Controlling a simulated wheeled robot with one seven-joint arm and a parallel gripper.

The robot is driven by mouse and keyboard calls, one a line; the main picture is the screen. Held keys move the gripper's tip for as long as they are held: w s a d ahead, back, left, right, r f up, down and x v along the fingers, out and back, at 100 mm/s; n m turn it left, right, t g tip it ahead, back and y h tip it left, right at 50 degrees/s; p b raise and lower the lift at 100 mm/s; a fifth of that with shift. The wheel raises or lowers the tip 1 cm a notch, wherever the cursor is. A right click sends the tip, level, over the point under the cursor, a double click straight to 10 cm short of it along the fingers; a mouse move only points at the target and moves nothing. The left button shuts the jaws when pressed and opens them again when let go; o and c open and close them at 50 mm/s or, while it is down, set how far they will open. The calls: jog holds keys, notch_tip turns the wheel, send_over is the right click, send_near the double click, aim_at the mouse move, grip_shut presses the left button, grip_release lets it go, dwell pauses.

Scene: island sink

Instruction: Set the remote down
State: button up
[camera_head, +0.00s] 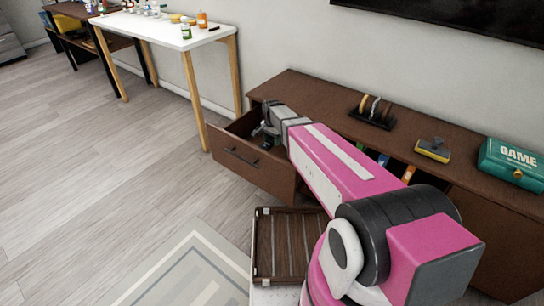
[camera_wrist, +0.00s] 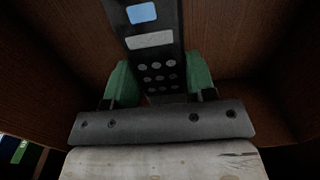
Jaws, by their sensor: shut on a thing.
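The remote (camera_wrist: 156,42) is dark with round grey buttons, a white label and a blue patch. In the wrist view it lies lengthwise between the two green fingers of my gripper (camera_wrist: 158,82), which is shut on it. In the head view my gripper (camera_head: 264,131) is down at the open drawer (camera_head: 249,166) of the brown cabinet (camera_head: 330,107). Brown wooden walls surround the remote in the wrist view. I cannot tell whether the remote touches the drawer floor. My arm and gripper hide the remote in the head view.
A dark stand with rounded pieces (camera_head: 373,109), a yellow and grey tool (camera_head: 433,149) and a teal game box (camera_head: 514,163) sit on the cabinet. A slatted brown crate (camera_head: 288,245) lies near the drawer. A white table (camera_head: 170,30) with bottles stands behind left. Floor at left is clear.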

notch_tip(320, 180, down, 9)
dwell(0.5)
jog(key=shift+f, duration=0.2)
jog(key=o, duration=0.9)
jog(key=shift+o, duration=0.2)
jog(key=shift+r, duration=0.2)
notch_tip(320, 180, up, 12)
